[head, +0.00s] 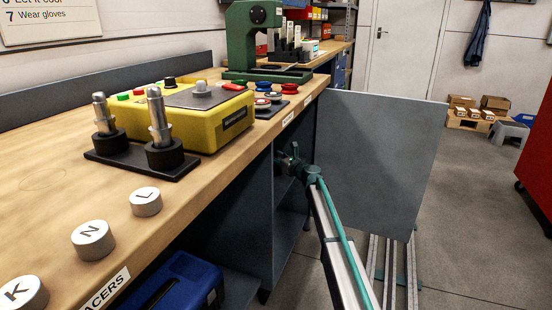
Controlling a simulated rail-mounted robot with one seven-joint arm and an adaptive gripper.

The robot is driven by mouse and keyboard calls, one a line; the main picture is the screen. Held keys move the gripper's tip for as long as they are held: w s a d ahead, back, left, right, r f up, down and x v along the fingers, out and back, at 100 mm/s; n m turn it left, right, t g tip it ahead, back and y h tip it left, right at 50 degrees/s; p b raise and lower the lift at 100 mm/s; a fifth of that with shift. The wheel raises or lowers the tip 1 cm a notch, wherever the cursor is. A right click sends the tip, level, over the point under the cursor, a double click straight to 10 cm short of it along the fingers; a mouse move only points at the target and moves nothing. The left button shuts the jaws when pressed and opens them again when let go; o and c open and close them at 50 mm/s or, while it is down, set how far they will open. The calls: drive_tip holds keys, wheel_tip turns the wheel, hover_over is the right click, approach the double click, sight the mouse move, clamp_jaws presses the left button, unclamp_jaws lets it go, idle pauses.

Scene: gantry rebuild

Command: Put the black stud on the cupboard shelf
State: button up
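The cupboard (283,222) is a grey open-fronted bay under the wooden bench, with shelf surfaces inside partly in shadow. Its grey door (375,155) stands swung open to the right. My gripper (284,163) is at the cupboard's mouth, at about the height of its upper part, left of the open door. The gripper is small and dark here; I cannot tell whether its fingers are open or shut, or whether they hold anything. I cannot make out the black stud for certain; it may be hidden at the gripper or in the dark cupboard.
On the bench (60,185) are a yellow control box (215,125), two metal pins on a black plate (130,160), lettered discs (92,240), small coloured caps (264,86) and a green press (240,40). A blue case (170,282) lies below.

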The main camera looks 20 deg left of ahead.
drive_tip(key=p+v, duration=0.4)
drive_tip(key=v, duration=0.8)
drive_tip(key=s+d+f+n+g+h, duration=0.45)
drive_tip(key=s+d+f+n, duration=0.35)
drive_tip(key=s+d+f, duration=0.65)
drive_tip(key=s+d+f+n+g+h, duration=0.3)
drive_tip(key=s+d+f+n+g, duration=0.35)
drive_tip(key=s+d+f, duration=0.75)
drive_tip(key=s+d+f+n+g+h, duration=0.25)
drive_tip(key=s+d, duration=0.25)
drive_tip(key=s, duration=0.6)
drive_tip(key=s+d+f+n+g+h, duration=0.1)
drive_tip(key=s+d+f+n+h, duration=0.15)
drive_tip(key=s+d, duration=0.55)
drive_tip(key=s+d+r+n+g+h, duration=0.1)
drive_tip(key=s+d+n+g+h, duration=0.1)
drive_tip(key=s+d, duration=0.3)
drive_tip(key=s+d+r+n+g+h, duration=0.1)
drive_tip(key=s+d, duration=0.4)
drive_tip(key=s, duration=0.9)
drive_tip(key=shift+s+d+r+n+g+h, duration=0.2)
drive_tip(key=shift+r+n+g+h, duration=0.15)
drive_tip(key=shift+n+g, duration=0.35)
drive_tip(key=shift+a, duration=0.1)
